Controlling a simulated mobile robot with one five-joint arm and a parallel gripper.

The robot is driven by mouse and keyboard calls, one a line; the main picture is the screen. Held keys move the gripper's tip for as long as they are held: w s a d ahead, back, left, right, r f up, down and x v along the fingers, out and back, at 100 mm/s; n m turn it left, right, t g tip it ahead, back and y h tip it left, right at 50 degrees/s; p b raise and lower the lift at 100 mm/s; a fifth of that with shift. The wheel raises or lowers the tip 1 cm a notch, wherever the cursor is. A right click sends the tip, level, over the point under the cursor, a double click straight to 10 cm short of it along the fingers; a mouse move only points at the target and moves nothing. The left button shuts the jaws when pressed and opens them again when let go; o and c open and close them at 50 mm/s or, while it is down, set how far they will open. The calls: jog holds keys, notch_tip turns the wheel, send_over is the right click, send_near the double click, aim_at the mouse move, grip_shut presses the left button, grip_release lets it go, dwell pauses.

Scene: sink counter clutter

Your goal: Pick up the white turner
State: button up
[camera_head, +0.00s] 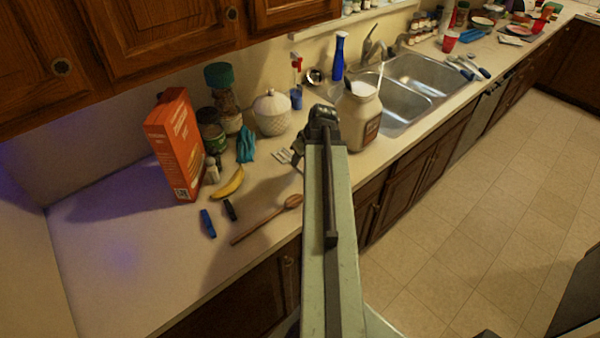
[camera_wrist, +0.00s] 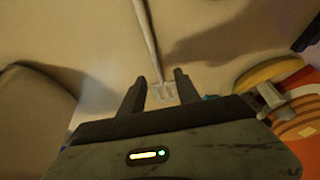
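The white turner (camera_head: 284,156) lies on the counter in the head view, with its slotted head showing just left of my arm; the rest is hidden behind the arm. In the wrist view the turner (camera_wrist: 147,35) has a pale handle running from the top edge down to its slotted head near the fingertips. My gripper (camera_wrist: 160,88) is open, its two dark fingers on either side of the turner's head. I cannot tell the height of the fingers above it. In the head view my gripper is mostly hidden by the arm.
A large jar (camera_head: 361,118) stands right of my arm. A white canister (camera_head: 272,114), teal cloth (camera_head: 246,146), banana (camera_head: 229,183), orange box (camera_head: 176,146) and wooden spoon (camera_head: 265,221) are to the left. The sink (camera_head: 420,75) is beyond the jar. The counter's left end is clear.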

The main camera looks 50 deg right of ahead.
aim_at(299, 167)
jog(key=b+x, duration=0.4)
jog(key=x, duration=0.1)
jog(key=shift+w+d+f+b, duration=0.1)
jog(key=shift+d+b, duration=0.1)
jog(key=shift+b, duration=0.1)
grip_shut()
